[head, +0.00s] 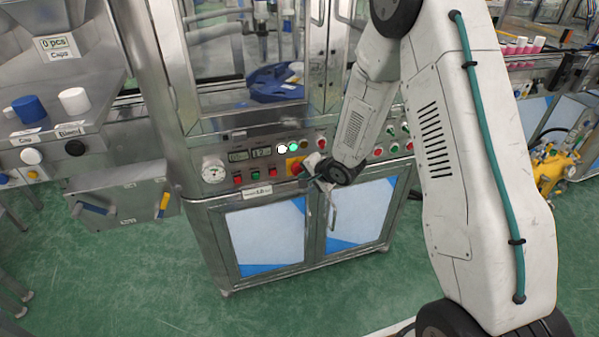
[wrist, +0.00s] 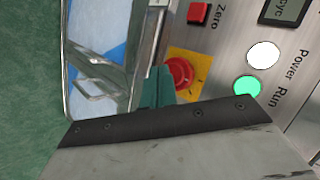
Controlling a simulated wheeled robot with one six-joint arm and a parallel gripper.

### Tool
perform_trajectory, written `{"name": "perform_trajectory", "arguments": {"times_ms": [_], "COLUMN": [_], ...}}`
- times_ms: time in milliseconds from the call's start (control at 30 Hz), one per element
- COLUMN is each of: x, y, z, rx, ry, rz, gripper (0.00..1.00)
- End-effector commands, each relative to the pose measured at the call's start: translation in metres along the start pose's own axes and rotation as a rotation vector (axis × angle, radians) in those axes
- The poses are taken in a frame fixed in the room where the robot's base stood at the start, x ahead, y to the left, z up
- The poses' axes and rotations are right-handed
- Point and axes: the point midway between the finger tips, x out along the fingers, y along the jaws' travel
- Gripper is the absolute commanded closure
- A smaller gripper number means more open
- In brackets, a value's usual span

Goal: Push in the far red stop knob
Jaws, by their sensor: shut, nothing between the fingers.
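A red stop knob (head: 297,168) on a yellow square plate sits on the steel control panel of the middle machine. It also shows in the wrist view (wrist: 181,72), left of the white and green lamps, with its lower-left edge partly covered. My gripper (head: 308,174) is at the front of the panel, close beside the knob. In the wrist view, its teal fingertips (wrist: 156,88) are together and overlap the knob's edge. They hold nothing. I cannot tell whether they touch the knob.
The panel carries a white lamp (wrist: 263,55), a green lamp (wrist: 246,88) and a red Zero button (wrist: 198,13) near the knob. A cabinet door handle (head: 333,212) sticks out below.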

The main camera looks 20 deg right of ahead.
Motion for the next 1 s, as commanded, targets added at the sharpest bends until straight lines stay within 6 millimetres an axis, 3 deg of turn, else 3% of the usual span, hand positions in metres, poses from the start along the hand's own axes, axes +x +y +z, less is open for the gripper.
{"name": "perform_trajectory", "arguments": {"times_ms": [1000], "x": [0.0071], "y": [-0.0054], "z": [-0.0053], "rx": [0.001], "ry": [0.0], "rz": [-0.001], "gripper": [1.0]}}
